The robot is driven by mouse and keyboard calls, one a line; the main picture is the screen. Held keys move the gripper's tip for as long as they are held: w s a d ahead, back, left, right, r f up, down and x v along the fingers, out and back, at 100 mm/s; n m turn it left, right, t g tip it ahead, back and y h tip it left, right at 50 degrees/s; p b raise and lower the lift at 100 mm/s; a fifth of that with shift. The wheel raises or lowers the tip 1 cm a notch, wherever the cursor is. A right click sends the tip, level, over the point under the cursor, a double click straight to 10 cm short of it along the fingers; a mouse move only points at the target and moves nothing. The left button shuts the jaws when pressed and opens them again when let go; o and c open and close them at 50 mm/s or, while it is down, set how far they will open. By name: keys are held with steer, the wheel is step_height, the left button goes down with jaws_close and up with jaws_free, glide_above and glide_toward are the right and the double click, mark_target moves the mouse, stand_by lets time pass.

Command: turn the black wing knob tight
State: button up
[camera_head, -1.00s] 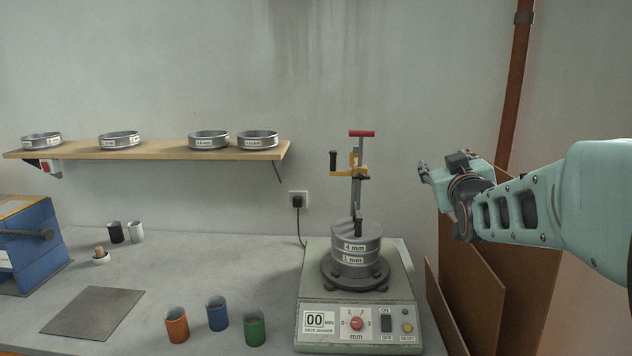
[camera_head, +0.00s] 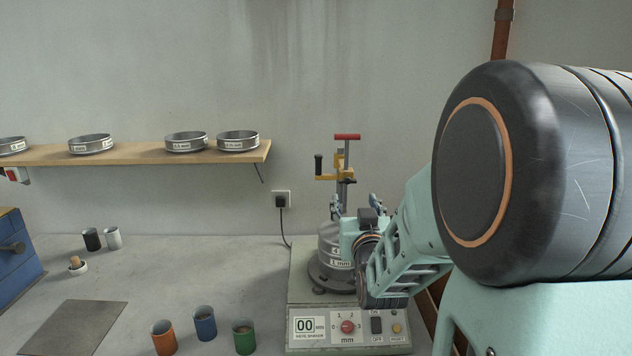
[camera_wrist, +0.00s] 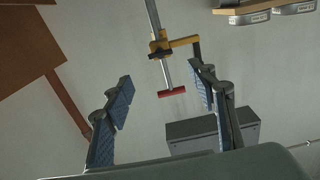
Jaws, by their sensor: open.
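The grey sieve stack (camera_head: 330,250) stands on the shaker (camera_head: 300,283), partly behind my gripper (camera_head: 356,202). My gripper is open, at the height of the stack's top, its two fingertips pointing up and apart.
A yellow clamp (camera_head: 333,177) with a black handle (camera_head: 318,164) sits on the rod above the stack. Orange (camera_head: 163,338), blue (camera_head: 205,324) and green (camera_head: 244,337) cups stand left of the shaker. A shelf (camera_head: 150,154) holds several sieves.

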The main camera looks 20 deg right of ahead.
mark_target(348, 183)
steer(key=shift+p+x, duration=1.3)
steer(key=shift+x, duration=4.05)
steer(key=shift+c, duration=0.6)
steer(key=shift+f, duration=0.1)
steer(key=c, duration=1)
